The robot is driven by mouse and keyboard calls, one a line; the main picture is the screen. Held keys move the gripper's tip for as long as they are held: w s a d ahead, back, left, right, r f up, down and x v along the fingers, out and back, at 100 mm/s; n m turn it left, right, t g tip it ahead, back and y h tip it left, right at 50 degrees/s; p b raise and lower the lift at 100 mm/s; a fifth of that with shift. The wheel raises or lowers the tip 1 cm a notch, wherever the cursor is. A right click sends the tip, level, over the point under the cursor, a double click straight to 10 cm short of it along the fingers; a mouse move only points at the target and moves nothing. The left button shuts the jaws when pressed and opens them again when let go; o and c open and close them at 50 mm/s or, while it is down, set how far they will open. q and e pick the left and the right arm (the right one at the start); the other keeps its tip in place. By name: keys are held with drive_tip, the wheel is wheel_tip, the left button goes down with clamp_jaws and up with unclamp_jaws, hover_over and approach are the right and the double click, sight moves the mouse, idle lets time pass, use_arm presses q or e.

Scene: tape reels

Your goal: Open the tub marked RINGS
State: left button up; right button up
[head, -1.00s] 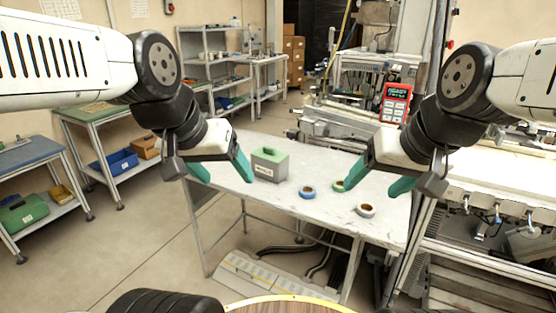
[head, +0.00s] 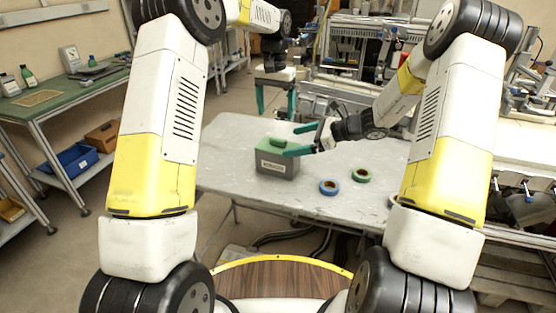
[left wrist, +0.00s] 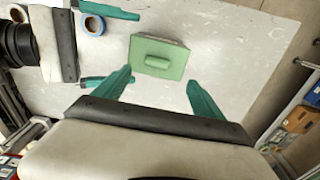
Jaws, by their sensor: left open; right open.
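The tub (head: 277,168) is a grey box with a green lid (head: 267,147) on it and a raised green handle. The label on its front is too small to read surely. The lid also shows from above in the left wrist view (left wrist: 150,69). My left gripper (head: 276,116) is open and empty, pointing down above and behind the tub; in its wrist view the lid lies beyond its fingertips. My right gripper (head: 290,141) is open at the tub's right, its fingers pointing left at the lid. I cannot tell whether they touch it.
A blue tape reel (head: 329,187) and a green one (head: 362,175) lie on the grey table (head: 230,150) right of the tub. The table's front and left are clear. A green-topped bench (head: 75,88) stands at the left, machinery behind.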

sight(281, 146)
use_arm(q)
drive_tip(key=shift+w+d+f, duration=0.25)
drive_tip(key=shift+w+f, duration=0.05)
drive_tip(key=shift+f, duration=0.3)
drive_tip(key=shift+w+d+f, duration=0.2)
drive_tip(key=shift+w+f, duration=0.1)
drive_tip(key=shift+f, duration=0.25)
use_arm(e)
drive_tip(key=shift+w+d+f+m+t, duration=0.2)
drive_tip(key=shift+w+f+m+t, duration=0.2)
drive_tip(key=shift+w+f+m, duration=0.6)
use_arm(q)
drive_tip(key=shift+w+f, duration=0.1)
use_arm(e)
drive_tip(key=shift+a+f+y, duration=0.15)
drive_tip(key=shift+f+y, duration=0.15)
drive_tip(key=x, duration=0.7)
drive_tip(key=shift+a+f, duration=0.1)
drive_tip(key=shift+c, duration=0.4)
drive_tip(key=c, duration=1.9)
drive_tip(key=shift+c, duration=0.3)
use_arm(q)
drive_tip(key=f, duration=0.8)
drive_tip(key=shift+s+f, duration=0.3)
drive_tip(key=shift+s, duration=0.05)
